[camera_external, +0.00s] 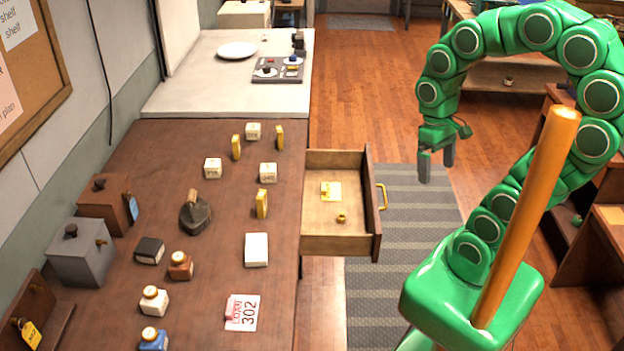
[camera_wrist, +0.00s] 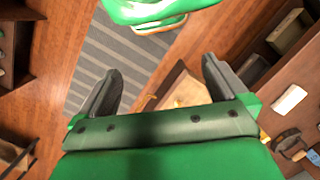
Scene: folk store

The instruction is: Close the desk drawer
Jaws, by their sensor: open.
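The desk drawer (camera_external: 322,238) is pulled out from the right side of the brown desk (camera_external: 130,230) in the external view. Its front panel carries a yellow handle (camera_external: 382,197). Inside lie a yellow note with a small object (camera_external: 330,191) and a small brass piece (camera_external: 341,218). My gripper (camera_external: 436,170) is open and empty, pointing down in the air to the right of the drawer front, apart from it. In the wrist view my gripper (camera_wrist: 160,85) has its fingers wide apart, with part of the drawer (camera_wrist: 180,84) beyond them.
The desk top holds several yellow and white blocks, small bottles, boxes, an iron (camera_external: 195,214) and a card (camera_external: 242,313). A white counter with a plate (camera_external: 237,50) stands behind. A striped rug (camera_external: 405,260) covers clear floor beside the drawer.

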